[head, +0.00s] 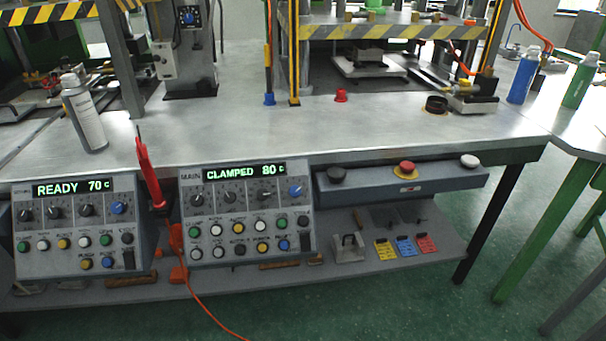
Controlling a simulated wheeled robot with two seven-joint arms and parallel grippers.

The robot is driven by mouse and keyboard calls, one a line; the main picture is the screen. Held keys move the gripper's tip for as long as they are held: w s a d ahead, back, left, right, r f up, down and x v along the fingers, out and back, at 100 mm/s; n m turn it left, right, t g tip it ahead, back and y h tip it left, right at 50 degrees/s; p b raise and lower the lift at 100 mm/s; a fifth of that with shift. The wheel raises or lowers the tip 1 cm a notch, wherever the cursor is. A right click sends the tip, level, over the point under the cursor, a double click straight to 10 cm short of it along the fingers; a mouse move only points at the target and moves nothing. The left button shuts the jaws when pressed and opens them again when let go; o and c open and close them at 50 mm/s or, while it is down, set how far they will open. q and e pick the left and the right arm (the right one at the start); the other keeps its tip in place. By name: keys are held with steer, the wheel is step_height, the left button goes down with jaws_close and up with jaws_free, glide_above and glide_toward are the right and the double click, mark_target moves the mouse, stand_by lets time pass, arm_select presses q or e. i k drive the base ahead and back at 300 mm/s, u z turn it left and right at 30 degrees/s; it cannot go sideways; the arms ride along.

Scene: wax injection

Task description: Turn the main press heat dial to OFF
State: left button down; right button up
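The main press control panel (218,232) hangs at the front edge of the metal bench, at the centre-left of the head view. Below the display is a row of knobs: black dials on the left (196,199), in the middle (231,197) and further right (263,194), and a blue dial (295,190) at the right end. Their labels are too small to read, so I cannot tell which is the heat dial or where it points. Neither of my grippers is in view.
A second panel (72,250) on the left reads "READY 70 c". A red-handled tool (147,168) with an orange cord hangs between the panels. A grey button box (372,190) is to the right. A spray can (86,118) stands on the bench. The front floor is clear.

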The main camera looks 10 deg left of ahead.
mark_target(263, 194)
steer(key=k, duration=1.25)
steer(key=u, duration=0.75)
steer(key=i, duration=1.7)
steer(key=z, duration=0.8)
